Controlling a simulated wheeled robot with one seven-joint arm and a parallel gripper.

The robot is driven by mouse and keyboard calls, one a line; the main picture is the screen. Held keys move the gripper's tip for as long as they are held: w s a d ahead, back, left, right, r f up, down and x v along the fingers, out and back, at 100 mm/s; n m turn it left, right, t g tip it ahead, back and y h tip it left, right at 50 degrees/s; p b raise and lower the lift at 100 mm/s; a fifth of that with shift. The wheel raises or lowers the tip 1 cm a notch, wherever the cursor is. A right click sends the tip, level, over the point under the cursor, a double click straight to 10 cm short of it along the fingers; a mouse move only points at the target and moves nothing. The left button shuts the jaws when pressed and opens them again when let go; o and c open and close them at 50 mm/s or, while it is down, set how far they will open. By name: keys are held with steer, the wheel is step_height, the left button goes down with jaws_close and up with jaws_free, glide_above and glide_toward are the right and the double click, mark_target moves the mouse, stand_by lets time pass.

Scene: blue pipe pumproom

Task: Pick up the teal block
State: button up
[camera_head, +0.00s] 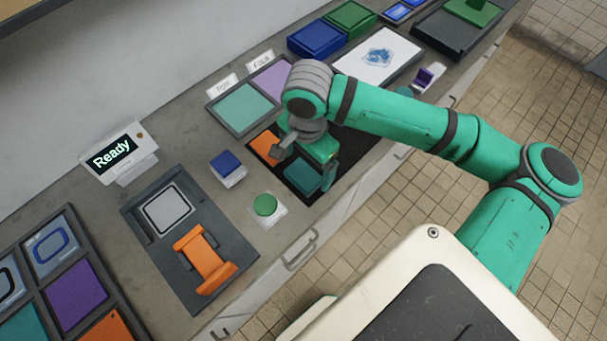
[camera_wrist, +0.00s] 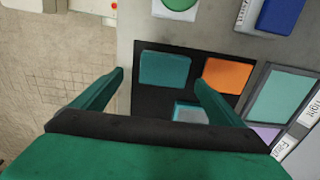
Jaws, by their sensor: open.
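The teal block (camera_head: 302,176) lies flat on a black mat (camera_head: 349,146) near the counter's front edge. In the wrist view the teal block (camera_wrist: 165,70) shows ahead of my gripper (camera_wrist: 160,78), between its two spread fingers in the picture. The fingers are apart with nothing between them, and the gap in height to the block is hard to tell. In the head view my gripper (camera_head: 324,172) hangs over the mat just right of the block and partly hides it. An orange block (camera_head: 264,146) lies on the same mat, beside the teal one.
A partly hidden pale-topped block (camera_wrist: 190,113) also lies on the mat. A two-part tray (camera_head: 214,110) with pale teal and lilac panels stands behind. A green button (camera_head: 265,204) and a blue button (camera_head: 226,163) stand left of the mat. A drawer handle (camera_head: 300,250) juts from the front.

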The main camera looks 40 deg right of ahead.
mark_target(304, 174)
steer(key=shift+w+a+f, duration=0.1)
steer(key=shift+w+f, duration=0.1)
steer(key=shift+f, duration=1.1)
steer(key=shift+w+a+f, duration=0.1)
steer(key=shift+w+f, duration=0.05)
steer(key=shift+f, duration=1.15)
steer(key=c, duration=1.2)
